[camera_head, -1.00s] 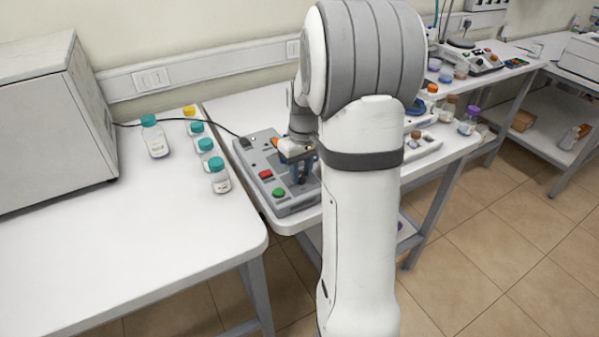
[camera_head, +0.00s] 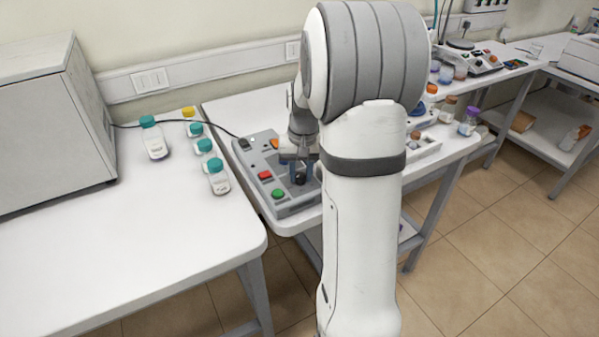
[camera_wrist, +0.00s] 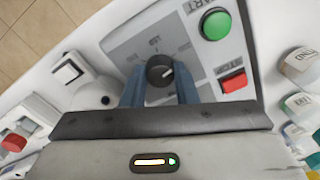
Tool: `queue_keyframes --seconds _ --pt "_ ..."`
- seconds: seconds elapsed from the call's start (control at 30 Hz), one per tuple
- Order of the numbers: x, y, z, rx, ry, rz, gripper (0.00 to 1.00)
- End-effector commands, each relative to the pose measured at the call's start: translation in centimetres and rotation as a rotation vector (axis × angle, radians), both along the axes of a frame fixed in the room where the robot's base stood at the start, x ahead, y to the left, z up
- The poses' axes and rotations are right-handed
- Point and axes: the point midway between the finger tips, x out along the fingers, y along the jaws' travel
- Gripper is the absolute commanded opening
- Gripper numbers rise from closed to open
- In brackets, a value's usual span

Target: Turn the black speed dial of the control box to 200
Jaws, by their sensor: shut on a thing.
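The grey control box (camera_head: 290,208) sits on the white table, left of my arm in the head view. In the head view my gripper (camera_head: 300,172) stands over the box and partly hides the dial. A green button (camera_wrist: 215,24) and a red switch (camera_wrist: 233,81) sit beside the dial.
Several teal-capped bottles (camera_head: 217,175) stand on the left table (camera_head: 130,265). A black cable runs along the left table to the box. More bottles (camera_head: 468,122) stand to the right.

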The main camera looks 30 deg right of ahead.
Motion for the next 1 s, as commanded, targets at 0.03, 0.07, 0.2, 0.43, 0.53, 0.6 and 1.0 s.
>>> queue_keyframes --seconds 0.03,0.07,0.2,0.43,0.53,0.6,1.0 --pt "-0.2 0.1 -0.2 0.003 0.007 -0.003 0.04" --pt "-0.2 0.1 -0.2 0.003 0.007 -0.003 0.04" --pt "-0.2 0.1 -0.2 0.003 0.007 -0.003 0.04" --pt "-0.2 0.1 -0.2 0.003 0.007 -0.002 0.35" --pt "-0.1 0.0 -0.1 0.002 0.005 -0.002 0.44" --pt "-0.1 0.0 -0.1 0.002 0.004 -0.001 0.48" --pt "0.0 -0.1 1.8 0.0 -0.001 -0.001 0.48"
